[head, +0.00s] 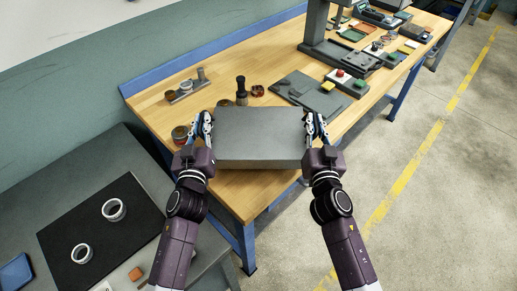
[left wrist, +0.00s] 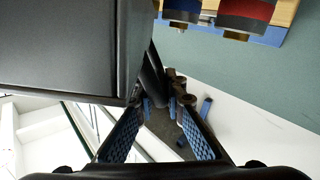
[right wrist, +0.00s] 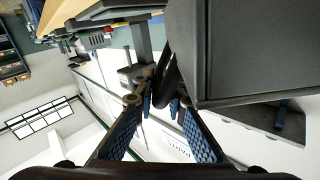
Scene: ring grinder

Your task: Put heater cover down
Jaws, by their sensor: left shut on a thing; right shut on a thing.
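The heater cover is a dark grey box (head: 260,138), held level between my two grippers over the near end of the wooden workbench. My left gripper (head: 205,122) is shut on its left side, and my right gripper (head: 317,122) is shut on its right side. In the left wrist view the cover (left wrist: 70,50) fills the upper left, with the fingers (left wrist: 158,98) closed at a black handle-like part on its side. In the right wrist view the cover (right wrist: 260,50) fills the upper right, and the fingers (right wrist: 160,95) close at a similar black part. The cover's underside is hidden.
The wooden workbench (head: 160,100) carries a dark plate (head: 308,95), a black-handled tool (head: 241,90), a press (head: 318,30) and small parts behind the cover. A grey table (head: 60,180) at left holds a black mat (head: 100,235) with two metal rings (head: 114,210). Floor is free at right.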

